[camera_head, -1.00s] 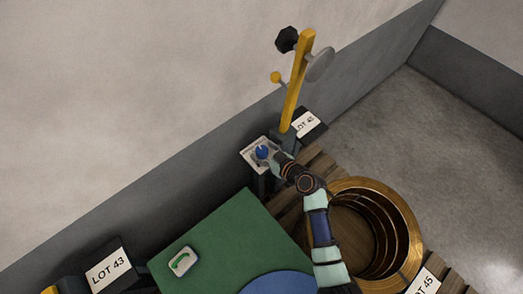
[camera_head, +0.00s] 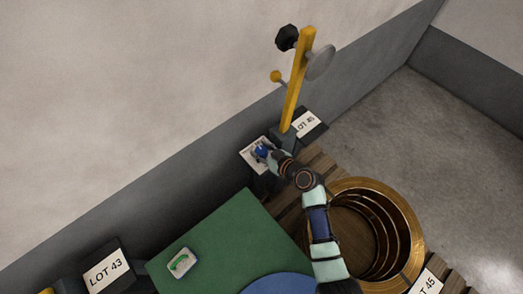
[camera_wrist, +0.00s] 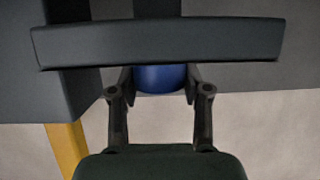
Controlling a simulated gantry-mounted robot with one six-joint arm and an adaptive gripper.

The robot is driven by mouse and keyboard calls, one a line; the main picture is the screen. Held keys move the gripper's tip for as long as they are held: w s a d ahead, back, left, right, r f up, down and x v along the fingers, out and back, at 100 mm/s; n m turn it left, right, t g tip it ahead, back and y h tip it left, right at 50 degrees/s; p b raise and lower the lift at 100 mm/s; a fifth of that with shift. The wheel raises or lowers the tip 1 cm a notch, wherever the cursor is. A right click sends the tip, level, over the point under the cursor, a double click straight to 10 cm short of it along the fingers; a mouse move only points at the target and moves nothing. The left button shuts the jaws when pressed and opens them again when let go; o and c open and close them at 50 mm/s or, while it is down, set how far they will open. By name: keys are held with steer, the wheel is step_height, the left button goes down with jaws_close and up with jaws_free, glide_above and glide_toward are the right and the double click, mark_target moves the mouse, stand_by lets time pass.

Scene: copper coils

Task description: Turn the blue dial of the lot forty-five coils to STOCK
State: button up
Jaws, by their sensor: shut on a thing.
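The blue dial (camera_head: 262,150) sits on a pale plate (camera_head: 250,160) on a dark stand beside the yellow post, near the LOT 45 sign (camera_head: 305,124). My gripper (camera_head: 268,153) is at the dial, shut on it. In the wrist view the blue dial (camera_wrist: 160,78) shows between my two fingers, partly hidden behind a dark bar. The plate's markings are too small to read, so I cannot tell which position the dial points to. The copper coils (camera_head: 405,235) stand on a wooden pallet (camera_head: 318,163) to the right of my arm.
A yellow post (camera_head: 295,85) with a black knob (camera_head: 287,38) and a grey disc rises just behind the dial. The floor at right is clear.

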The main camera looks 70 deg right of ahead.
mark_target(261, 150)
steer(key=shift+f+n+t+y+b, duration=0.25)
steer(key=shift+n+y+b, duration=0.35)
steer(key=shift+b, duration=0.5)
steer(key=shift+f+n+t+y+b, duration=0.1)
steer(key=shift+n+t+y+b, duration=0.15)
steer(key=shift+n+y+b, duration=0.6)
steer(key=n+y+b, duration=0.1)
steer(key=b, duration=0.1)
steer(key=n+y+b, duration=0.1)
steer(key=y+b, duration=0.1)
steer(key=shift+r+n+y, duration=0.25)
steer(key=shift+n, duration=0.1)
steer(key=o, duration=1.2)
steer(key=shift+r, duration=0.1)
step_height(261, 150, up, 10)
steer(key=shift+f, duration=0.1)
